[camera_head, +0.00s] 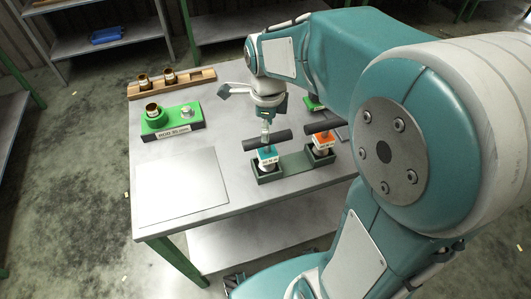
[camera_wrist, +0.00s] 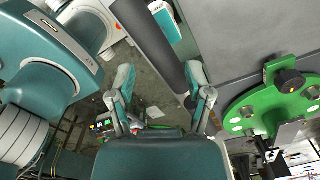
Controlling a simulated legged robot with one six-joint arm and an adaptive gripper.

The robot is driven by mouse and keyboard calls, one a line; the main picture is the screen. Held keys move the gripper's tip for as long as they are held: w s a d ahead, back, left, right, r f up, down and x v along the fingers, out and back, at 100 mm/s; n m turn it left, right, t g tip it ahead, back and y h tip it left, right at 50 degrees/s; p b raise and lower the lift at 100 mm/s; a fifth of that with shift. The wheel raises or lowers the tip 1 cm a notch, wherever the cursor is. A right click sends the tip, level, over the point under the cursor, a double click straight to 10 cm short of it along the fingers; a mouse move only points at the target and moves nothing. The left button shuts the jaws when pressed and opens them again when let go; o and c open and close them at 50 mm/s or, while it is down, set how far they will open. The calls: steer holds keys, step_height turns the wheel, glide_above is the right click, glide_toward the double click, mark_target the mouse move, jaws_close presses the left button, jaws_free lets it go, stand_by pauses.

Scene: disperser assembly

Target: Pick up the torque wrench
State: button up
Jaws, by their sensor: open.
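Two similar tools with thick dark cross handles stand upright in a dark green holder (camera_head: 293,168); their labels are too small to read, so I cannot tell which is the torque wrench. One is the teal-topped tool (camera_head: 267,152), the other the orange-topped tool (camera_head: 323,138). My gripper (camera_wrist: 160,80) is open. In the head view it hangs over the teal-topped tool, partly hidden by my own arm. In the wrist view a dark handle (camera_wrist: 150,40) runs diagonally between the spread fingers, its near end close to the right finger. Nothing is gripped.
A green fixture (camera_head: 172,128) with a copper-coloured cup stands at the left of the table. Behind it lies a wooden rack (camera_head: 198,78) with more cups. A pale square plate (camera_head: 180,190) lies at the front left. Shelves with a blue bin (camera_head: 106,35) stand behind.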

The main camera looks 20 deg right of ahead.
mark_target(265, 145)
steer(key=shift+d+f, duration=0.4)
steer(key=shift+f, duration=0.35)
steer(key=f, duration=0.2)
steer(key=a+f, duration=0.1)
steer(key=f, duration=0.2)
steer(key=shift+a, duration=0.1)
steer(key=shift+d, duration=0.35)
steer(key=c, duration=0.3)
jaws_close()
steer(key=shift+a+r, duration=0.1)
steer(key=shift+a, duration=0.1)
